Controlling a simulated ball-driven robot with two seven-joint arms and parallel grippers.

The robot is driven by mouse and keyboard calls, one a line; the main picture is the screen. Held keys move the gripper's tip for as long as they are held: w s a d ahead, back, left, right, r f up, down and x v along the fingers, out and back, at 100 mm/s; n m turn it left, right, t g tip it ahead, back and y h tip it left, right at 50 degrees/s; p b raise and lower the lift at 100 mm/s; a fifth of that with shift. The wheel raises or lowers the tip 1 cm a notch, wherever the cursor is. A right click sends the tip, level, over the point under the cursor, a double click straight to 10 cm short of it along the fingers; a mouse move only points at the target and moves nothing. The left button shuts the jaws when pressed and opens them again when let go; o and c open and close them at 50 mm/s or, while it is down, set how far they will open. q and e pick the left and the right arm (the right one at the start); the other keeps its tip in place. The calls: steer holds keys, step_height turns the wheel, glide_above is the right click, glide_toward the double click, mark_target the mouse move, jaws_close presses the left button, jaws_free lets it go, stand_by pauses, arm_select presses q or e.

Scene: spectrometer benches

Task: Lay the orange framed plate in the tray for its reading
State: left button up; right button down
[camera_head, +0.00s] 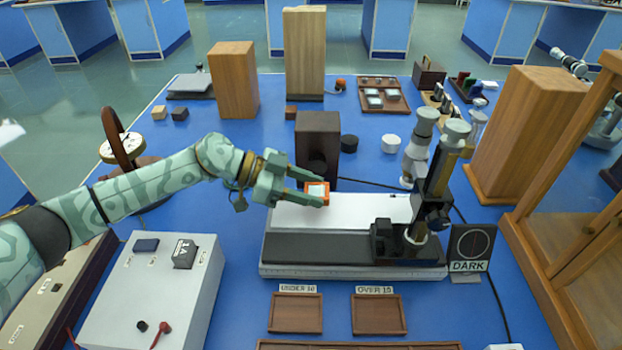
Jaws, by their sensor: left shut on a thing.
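My left gripper (322,194) reaches in from the left and is shut on the orange framed plate (317,187), which has a pale centre. It holds the plate over the back edge of the white-topped bench instrument (345,208); the height above it is hard to judge. Two shallow brown trays stand in front of the instrument: the left one (295,313) has a label starting UNDER, the right one (379,315) a label starting OVER. Both look empty. The edge of a wider brown tray (360,346) shows at the bottom. My right gripper is out of view.
A black DARK sign (469,250) stands right of the instrument's upright column (438,180). A dark block (317,145) stands behind the plate. A brown tray (384,82) with several framed pieces lies farther back. A grey meter box (155,295) is at front left.

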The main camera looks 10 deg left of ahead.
arm_select(q)
steer(key=shift+f, duration=1.3)
steer(key=shift+f, duration=0.2)
steer(key=o, duration=1)
